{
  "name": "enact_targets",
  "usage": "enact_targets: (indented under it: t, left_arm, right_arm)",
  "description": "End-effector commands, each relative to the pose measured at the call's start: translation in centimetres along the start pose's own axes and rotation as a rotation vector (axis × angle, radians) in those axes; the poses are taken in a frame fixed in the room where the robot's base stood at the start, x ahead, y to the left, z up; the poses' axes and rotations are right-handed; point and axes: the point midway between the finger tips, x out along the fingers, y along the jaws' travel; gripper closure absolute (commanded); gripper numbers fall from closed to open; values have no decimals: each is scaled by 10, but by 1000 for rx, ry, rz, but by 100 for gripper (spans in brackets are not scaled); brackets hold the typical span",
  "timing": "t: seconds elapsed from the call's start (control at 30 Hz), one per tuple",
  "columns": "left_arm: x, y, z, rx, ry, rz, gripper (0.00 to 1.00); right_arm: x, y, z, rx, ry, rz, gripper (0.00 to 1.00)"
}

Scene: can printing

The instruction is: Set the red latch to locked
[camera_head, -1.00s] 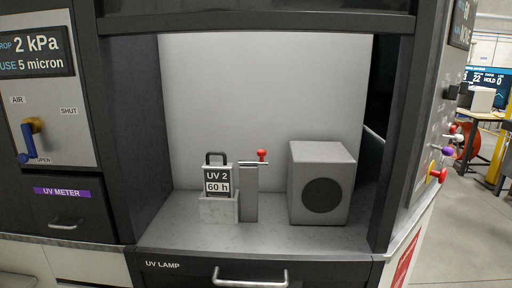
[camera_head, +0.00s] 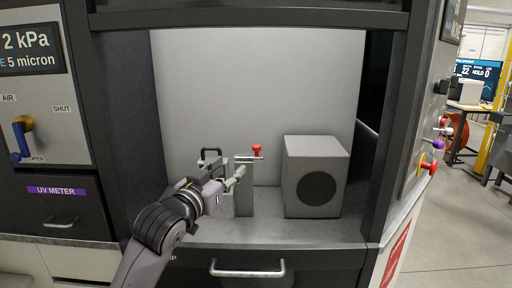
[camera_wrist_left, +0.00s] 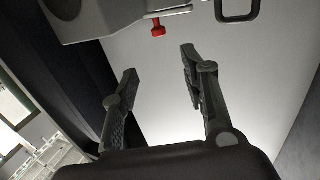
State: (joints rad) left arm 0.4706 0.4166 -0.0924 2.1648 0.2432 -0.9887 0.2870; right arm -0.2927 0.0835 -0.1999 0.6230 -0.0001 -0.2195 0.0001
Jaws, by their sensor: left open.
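The red latch (camera_head: 256,149) is a red knob on a thin metal bar at the top of a grey post (camera_head: 243,200) in the open bay. In the left wrist view the red knob (camera_wrist_left: 158,28) shows near the top, beyond my fingertips and apart from them. My left gripper (camera_head: 238,173) is in front of the post, a little below and left of the knob. In the left wrist view my left gripper (camera_wrist_left: 156,62) is open with nothing between its fingers. My right gripper is not in view.
A black handle (camera_head: 210,153) of the UV block stands left of the post, the block mostly hidden by my arm. A grey box with a black disc (camera_head: 317,180) stands to the right. The bay has dark side walls. A drawer handle (camera_head: 247,270) is below.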

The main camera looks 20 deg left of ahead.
Motion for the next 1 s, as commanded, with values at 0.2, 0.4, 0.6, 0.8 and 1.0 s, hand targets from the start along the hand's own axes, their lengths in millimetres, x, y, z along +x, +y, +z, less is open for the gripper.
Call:
enact_targets:
  t: [0.2, 0.4, 0.6, 0.8, 1.0]
  left_arm:
    - [28, 0, -2, -2, -3, 0, 59]
    - [67, 0, -2, -3, -4, -1, 59]
    - [104, 0, -2, -2, -5, -1, 59]
    - [137, 0, -2, -1, -4, -1, 59]
    - [161, 0, 0, 0, -4, -1, 59]
  right_arm:
    - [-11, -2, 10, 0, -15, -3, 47]
    - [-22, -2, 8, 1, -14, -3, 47]
    - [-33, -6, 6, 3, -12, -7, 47]
    - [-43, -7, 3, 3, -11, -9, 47]
    - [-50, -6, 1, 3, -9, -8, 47]
